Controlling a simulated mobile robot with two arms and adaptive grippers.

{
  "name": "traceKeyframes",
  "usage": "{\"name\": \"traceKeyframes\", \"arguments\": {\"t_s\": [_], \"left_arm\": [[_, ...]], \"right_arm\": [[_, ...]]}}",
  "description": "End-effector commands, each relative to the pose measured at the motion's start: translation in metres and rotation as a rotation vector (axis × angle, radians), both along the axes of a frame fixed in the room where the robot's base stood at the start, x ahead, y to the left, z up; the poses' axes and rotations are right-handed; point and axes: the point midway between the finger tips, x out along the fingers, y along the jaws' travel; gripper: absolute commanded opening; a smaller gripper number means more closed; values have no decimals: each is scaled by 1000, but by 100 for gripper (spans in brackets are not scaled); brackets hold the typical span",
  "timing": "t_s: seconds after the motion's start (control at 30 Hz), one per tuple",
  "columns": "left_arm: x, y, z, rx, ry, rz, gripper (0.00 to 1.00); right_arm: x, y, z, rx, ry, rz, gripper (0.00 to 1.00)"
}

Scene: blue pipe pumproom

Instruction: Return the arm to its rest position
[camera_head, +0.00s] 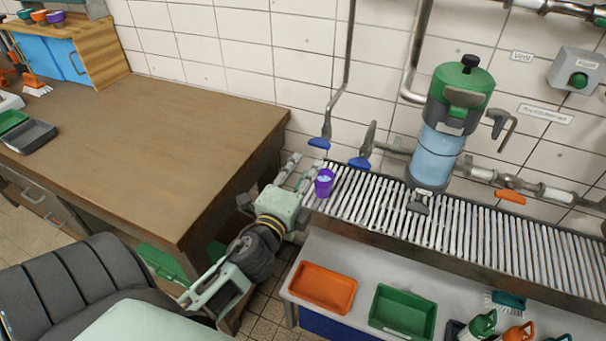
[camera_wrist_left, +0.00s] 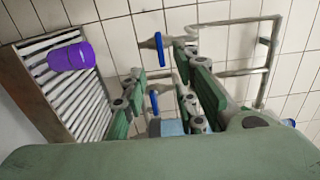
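My left gripper (camera_head: 298,170) is at the left end of the slatted metal drain rack, by the corner of the wooden counter. Its green fingers show apart in the left wrist view (camera_wrist_left: 160,85), with nothing between them. A purple cup (camera_head: 324,182) stands upright on the rack, just right of the fingers in the head view. The cup also shows in the left wrist view (camera_wrist_left: 72,56), to the left of the fingers and outside them. My right gripper is not in view.
The slatted rack (camera_head: 480,232) runs right, with a green-topped blue water filter (camera_head: 437,150) above it. Blue-handled taps (camera_head: 319,143) hang close to the gripper. The wooden counter (camera_head: 150,135) is mostly clear. Orange (camera_head: 323,288) and green (camera_head: 402,312) trays lie below the rack.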

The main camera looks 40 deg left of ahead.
Motion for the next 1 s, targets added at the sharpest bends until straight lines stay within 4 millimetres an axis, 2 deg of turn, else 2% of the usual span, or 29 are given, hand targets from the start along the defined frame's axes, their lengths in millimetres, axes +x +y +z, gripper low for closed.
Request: {"name": "traceKeyframes", "arguments": {"t_s": [0.17,0.63,0.73,0.77,0.87,0.97,1.0], "left_arm": [[-8,-2,0,0,0,0,27],[-8,-2,0,0,0,0,27],[-7,-2,-8,-12,12,1,27],[-7,-2,-15,-24,23,0,27],[-6,-2,-57,-97,89,3,27],[-10,-5,-125,-217,192,14,27],[-15,-7,-156,-273,239,22,27]], "right_arm": [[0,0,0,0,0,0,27],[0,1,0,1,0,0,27],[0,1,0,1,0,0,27],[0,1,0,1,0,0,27],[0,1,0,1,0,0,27],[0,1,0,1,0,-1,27],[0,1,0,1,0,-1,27]]}}
